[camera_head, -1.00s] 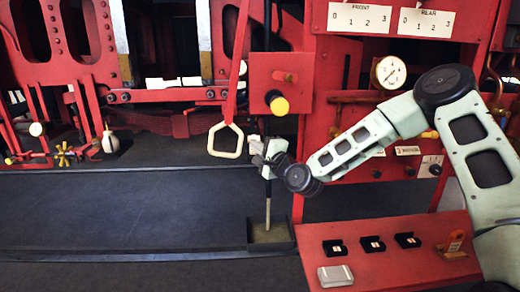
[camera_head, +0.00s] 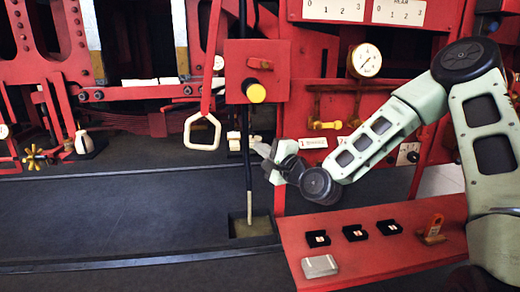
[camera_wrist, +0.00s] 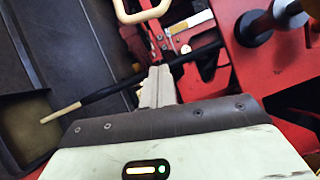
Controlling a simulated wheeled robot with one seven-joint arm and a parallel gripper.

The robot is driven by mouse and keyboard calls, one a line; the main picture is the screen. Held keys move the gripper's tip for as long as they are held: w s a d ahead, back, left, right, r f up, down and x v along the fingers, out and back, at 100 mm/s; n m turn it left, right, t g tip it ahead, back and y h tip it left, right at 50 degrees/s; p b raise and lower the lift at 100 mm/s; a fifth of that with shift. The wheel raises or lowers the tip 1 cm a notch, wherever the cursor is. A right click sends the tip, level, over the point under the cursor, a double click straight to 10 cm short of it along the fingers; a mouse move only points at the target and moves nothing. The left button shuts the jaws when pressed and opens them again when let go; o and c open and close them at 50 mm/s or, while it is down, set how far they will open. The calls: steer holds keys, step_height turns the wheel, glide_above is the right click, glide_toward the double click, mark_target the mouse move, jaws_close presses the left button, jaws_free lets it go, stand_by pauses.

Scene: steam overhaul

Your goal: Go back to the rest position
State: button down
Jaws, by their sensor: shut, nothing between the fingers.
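My gripper (camera_head: 262,155) is shut and empty in the head view, at the end of my bent arm. It is just right of a long dark rod with a pale lower end (camera_head: 248,180), which stands nearly upright in a small tray (camera_head: 235,234) on the dark floor. In the wrist view my shut fingers (camera_wrist: 158,82) point up the picture. The rod (camera_wrist: 115,88) runs slantwise beyond them, with its pale tip over the tray (camera_wrist: 8,140). I cannot tell the exact gap between fingers and rod.
A cream hanging handle (camera_head: 201,146) is left of the rod, with a yellow knob (camera_head: 256,93) above. A red bench (camera_head: 380,262) below my arm bears a pale box (camera_head: 320,266) and several small dark blocks. A gauge (camera_head: 365,60) is on the red frame.

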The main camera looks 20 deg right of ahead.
steer(key=s+a+f+n+g+y, duration=0.1)
steer(key=s+a+f+n+g, duration=0.45)
steer(key=a+n, duration=0.2)
steer(key=s+a+f+n+g+y, duration=0.1)
steer(key=s+a+f+n+g, duration=0.35)
steer(key=s+a+n, duration=0.35)
steer(key=s+r+n+g+h, duration=0.3)
steer(key=s+n+g+h, duration=0.3)
steer(key=s, duration=1.8)
steer(key=n+g, duration=0.2)
steer(key=n, duration=0.1)
steer(key=shift+d+r+g, duration=0.2)
steer(key=shift+d+g, duration=0.1)
steer(key=shift+d, duration=0.05)
